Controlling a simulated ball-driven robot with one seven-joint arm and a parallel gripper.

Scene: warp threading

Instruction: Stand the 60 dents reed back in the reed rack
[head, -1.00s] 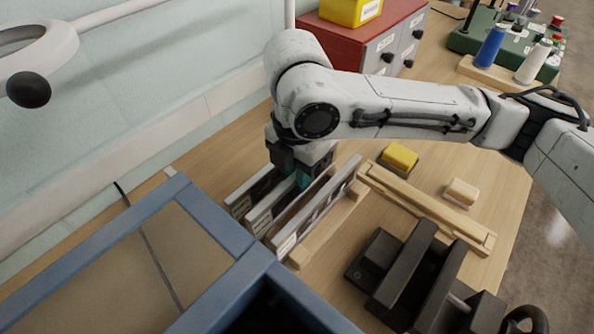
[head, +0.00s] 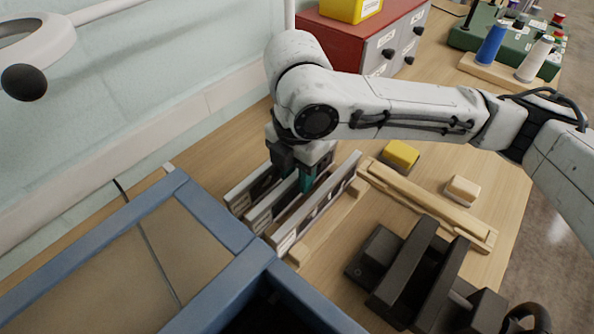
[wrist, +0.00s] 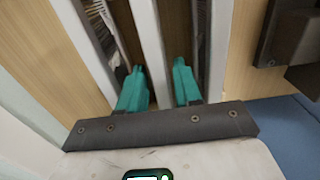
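Three pale-framed reeds stand side by side on the wooden reed rack (head: 345,207): a left reed (head: 248,191), a middle reed (head: 262,216) and a right reed (head: 318,205). Their labels are too small to read, so I cannot tell which is the 60 dents one. My gripper (head: 297,178) points down into the reeds. In the wrist view its two teal fingers (wrist: 158,84) straddle the middle reed (wrist: 149,45), with a narrow gap at the right finger. They look open around it. The fingertips and the reeds' lower edges are mostly hidden.
A blue-edged frame (head: 225,280) stands close at the front left. A black clamp-like fixture (head: 415,275) is at the front right. A wooden bar (head: 430,205), a yellow block (head: 401,155) and a pale block (head: 462,190) lie right of the rack. Red drawers (head: 370,40) stand behind.

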